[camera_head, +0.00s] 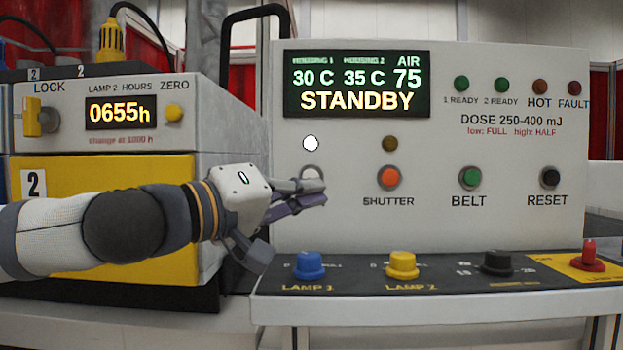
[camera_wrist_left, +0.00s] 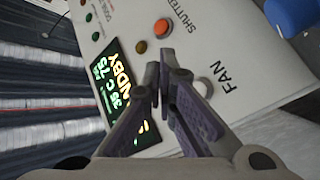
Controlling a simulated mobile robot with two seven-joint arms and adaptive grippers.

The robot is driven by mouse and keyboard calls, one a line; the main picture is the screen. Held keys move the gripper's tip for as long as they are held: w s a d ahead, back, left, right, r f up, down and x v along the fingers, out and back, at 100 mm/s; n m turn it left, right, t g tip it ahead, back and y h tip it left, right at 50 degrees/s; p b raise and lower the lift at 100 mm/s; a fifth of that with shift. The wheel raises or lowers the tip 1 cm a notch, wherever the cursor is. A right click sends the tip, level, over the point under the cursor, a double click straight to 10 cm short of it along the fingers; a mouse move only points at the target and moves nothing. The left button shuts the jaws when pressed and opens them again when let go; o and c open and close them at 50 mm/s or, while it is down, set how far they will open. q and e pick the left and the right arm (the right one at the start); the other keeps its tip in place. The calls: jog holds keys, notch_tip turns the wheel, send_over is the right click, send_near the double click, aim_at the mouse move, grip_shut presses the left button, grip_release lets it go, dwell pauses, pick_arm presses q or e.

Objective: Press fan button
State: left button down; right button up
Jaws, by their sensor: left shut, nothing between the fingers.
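The fan button (camera_head: 312,173) is a pale round button on the front of the control panel (camera_head: 460,215), left of the orange shutter button. My left gripper (camera_head: 319,190) is shut and empty in front of it, its fingers covering the button's lower part and its label. I cannot tell from the head view whether the fingers touch it. In the left wrist view, the FAN label (camera_wrist_left: 226,85) is readable, and the pale fan button (camera_wrist_left: 205,88) shows beside the right finger of the closed gripper (camera_wrist_left: 160,70). My right gripper is out of view.
A bright white lamp (camera_head: 310,143) sits above the fan button. The shutter button (camera_head: 388,177), green belt button (camera_head: 470,177) and black reset button (camera_head: 549,177) are to the right. Coloured knobs, including the blue knob (camera_head: 310,265), stand below. The display (camera_head: 357,85) reads STANDBY.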

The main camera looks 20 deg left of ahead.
pick_arm(q)
jog(key=w+a, duration=0.2)
jog(key=w, duration=0.6)
jog(key=shift+w+a, duration=0.2)
jog(key=shift+w, duration=0.15)
dwell(1.1)
jog(key=shift+w+a+f, duration=0.1)
jog(key=shift+w, duration=0.15)
jog(key=shift+w+a, duration=0.15)
jog(key=shift+w, duration=0.25)
dwell(0.6)
jog(key=shift+s, duration=0.1)
jog(key=shift+s+d, duration=0.2)
jog(key=shift+s, duration=0.5)
jog(key=shift+s, duration=0.1)
